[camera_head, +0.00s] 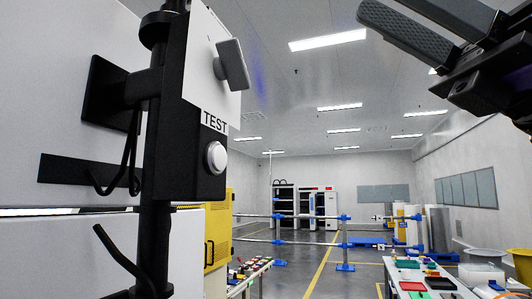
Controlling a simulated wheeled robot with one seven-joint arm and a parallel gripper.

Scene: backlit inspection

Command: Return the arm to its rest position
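My gripper (398,12) is raised in the upper right corner. Its two grey ridged fingers point up and to the left, with a gap between them and nothing held. One fingertip is cut off by the top edge, and most of the arm is out of the picture. The gripper is well to the right of a black test post (180,150) and appears to touch nothing.
The post carries a white panel, a TEST label (214,122) and a round white button (216,156). A table (395,290) with coloured trays stands at lower right. A yellow cabinet (219,235) and blue-jointed rails stand beyond. Floor shows between.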

